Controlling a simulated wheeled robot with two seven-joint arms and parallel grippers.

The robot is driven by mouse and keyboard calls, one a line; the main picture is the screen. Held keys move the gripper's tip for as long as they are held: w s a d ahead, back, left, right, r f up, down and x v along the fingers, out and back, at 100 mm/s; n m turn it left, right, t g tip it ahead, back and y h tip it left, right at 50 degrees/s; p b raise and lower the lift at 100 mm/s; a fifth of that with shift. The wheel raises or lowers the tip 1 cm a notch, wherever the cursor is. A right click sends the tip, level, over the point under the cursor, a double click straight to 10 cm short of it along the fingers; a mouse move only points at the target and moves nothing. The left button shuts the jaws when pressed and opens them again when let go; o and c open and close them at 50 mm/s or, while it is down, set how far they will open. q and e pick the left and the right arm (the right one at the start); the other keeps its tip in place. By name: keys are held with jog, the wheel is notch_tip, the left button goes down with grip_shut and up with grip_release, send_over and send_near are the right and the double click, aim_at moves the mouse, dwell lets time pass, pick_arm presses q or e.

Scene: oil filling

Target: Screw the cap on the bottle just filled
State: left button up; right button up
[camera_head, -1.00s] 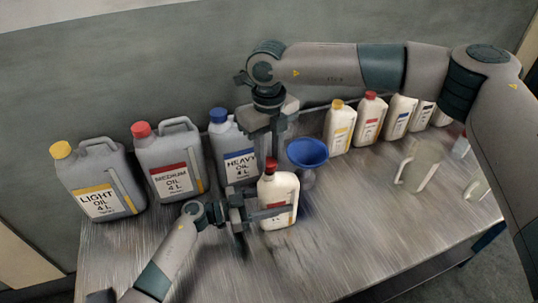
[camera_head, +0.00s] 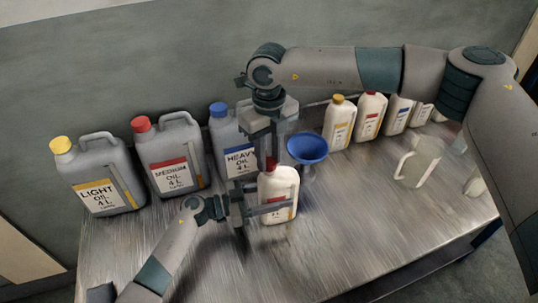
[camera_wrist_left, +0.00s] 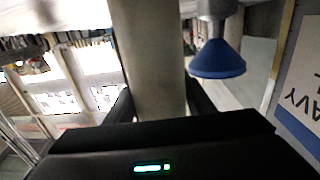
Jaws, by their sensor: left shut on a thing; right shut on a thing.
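The white bottle (camera_head: 284,184) with a red stripe on its label stands upright at the front middle of the table in the head view. My left gripper (camera_head: 268,204) is shut around its body from the left. In the left wrist view the bottle is the pale column (camera_wrist_left: 147,60) between the dark fingers. The red cap (camera_head: 271,164) is at the bottle's top. My right gripper (camera_head: 270,158) points down from above and is shut on the cap. The fingers partly hide the cap, so its seating on the neck cannot be told.
A blue funnel (camera_head: 307,149) stands close to the right of the bottle; it also shows in the left wrist view (camera_wrist_left: 217,62). Grey oil jugs (camera_head: 170,165) stand behind left. Several white bottles (camera_head: 369,118) line the back right. A clear jug (camera_head: 420,163) stands right. The front table is clear.

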jog(key=shift+f, duration=0.55)
dwell(0.4)
jog(key=m, duration=1.1)
jog(key=shift+m, duration=0.4)
jog(key=m, duration=0.7)
jog(key=shift+m, duration=0.3)
jog(key=m, duration=0.6)
jog(key=shift+m, duration=0.3)
jog(key=o, duration=1)
